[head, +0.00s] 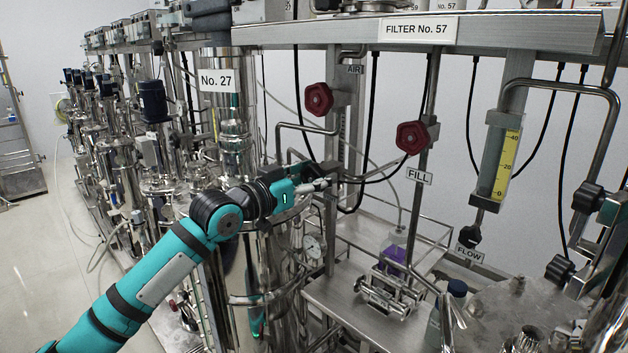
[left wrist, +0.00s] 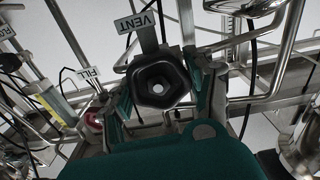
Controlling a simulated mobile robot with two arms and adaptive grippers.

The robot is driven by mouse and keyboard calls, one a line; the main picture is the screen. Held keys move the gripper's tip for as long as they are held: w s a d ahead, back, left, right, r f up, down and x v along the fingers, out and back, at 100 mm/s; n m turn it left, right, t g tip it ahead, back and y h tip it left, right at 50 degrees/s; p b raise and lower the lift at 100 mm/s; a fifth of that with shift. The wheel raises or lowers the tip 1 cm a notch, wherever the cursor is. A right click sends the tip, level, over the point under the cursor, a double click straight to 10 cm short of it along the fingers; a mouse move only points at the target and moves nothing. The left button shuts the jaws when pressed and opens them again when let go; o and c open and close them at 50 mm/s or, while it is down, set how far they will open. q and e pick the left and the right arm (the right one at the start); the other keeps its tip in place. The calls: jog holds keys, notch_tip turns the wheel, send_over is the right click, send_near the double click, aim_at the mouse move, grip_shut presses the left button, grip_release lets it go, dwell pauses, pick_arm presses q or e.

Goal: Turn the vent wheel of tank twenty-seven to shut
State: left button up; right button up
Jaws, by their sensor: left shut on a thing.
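Tank twenty-seven (head: 237,140) is a shiny steel vessel with a "No. 27" label (head: 217,80), left of centre in the head view. The vent wheel (left wrist: 145,72) is a dark, lobed handwheel with a pale centre, under a VENT label (left wrist: 141,24) in the left wrist view. My left gripper (head: 324,183) reaches to the right past the tank. In the left wrist view its fingers stand on either side of the vent wheel and are shut on it. In the head view the wheel is small and mostly hidden at the fingertips. My right gripper is not in view.
Red AIR (head: 319,98) and FILL (head: 412,137) wheels hang near the left gripper. A FLOW valve (head: 474,234) and a yellow-scaled gauge (head: 502,165) are to the right. Pipes and black hoses crowd around. A steel bench (head: 345,300) with fittings lies below.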

pick_arm(q)
jog(key=m, duration=0.4)
jog(key=shift+f+m, duration=0.15)
jog(key=shift+m, duration=0.15)
jog(key=shift+s+d+f+m+p, duration=0.1)
jog(key=shift+m+p, duration=0.35)
jog(key=shift+m, duration=1.55)
jog(key=o, duration=1.2)
jog(key=shift+c, duration=0.2)
jog(key=v, duration=1.2)
